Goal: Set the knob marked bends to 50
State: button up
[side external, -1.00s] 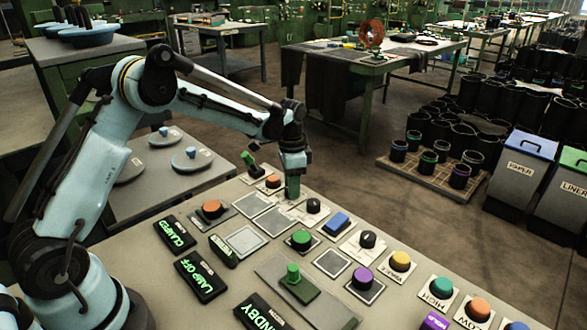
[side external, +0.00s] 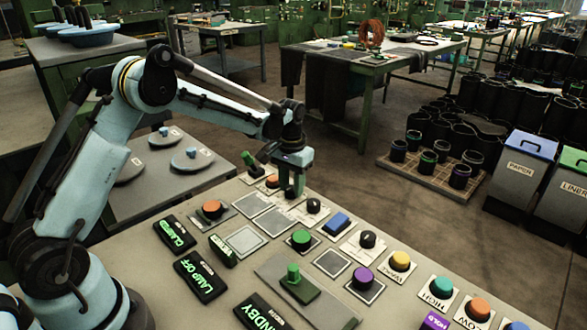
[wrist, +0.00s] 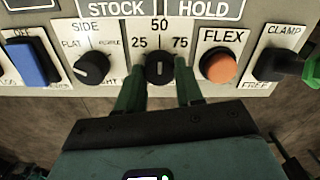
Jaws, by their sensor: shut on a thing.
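In the wrist view, a black knob (wrist: 159,68) stands on a white plate marked 25, 50 and 75. The 50 is straight above it, 25 to its left and 75 to its right. Its pale mark appears to point up toward 50. The plate's name is hidden, so I cannot read "bends". My gripper (wrist: 160,88) has its green fingers on either side of this knob and is shut on it. In the side view, my gripper (side external: 291,191) is down at the panel's far end and hides the knob.
Left of the knob are the SIDE knob (wrist: 91,68) and a blue button (wrist: 33,62). To its right are the orange FLEX button (wrist: 218,67) and the CLAMP lever (wrist: 285,66). More buttons and lit displays cover the panel (side external: 225,297).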

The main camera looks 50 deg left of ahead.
aim_at(291, 188)
dwell(0.3)
jog(key=o, duration=1)
jog(key=shift+o, duration=0.2)
jog(key=shift+r, duration=0.1)
notch_tip(291, 188, up, 12)
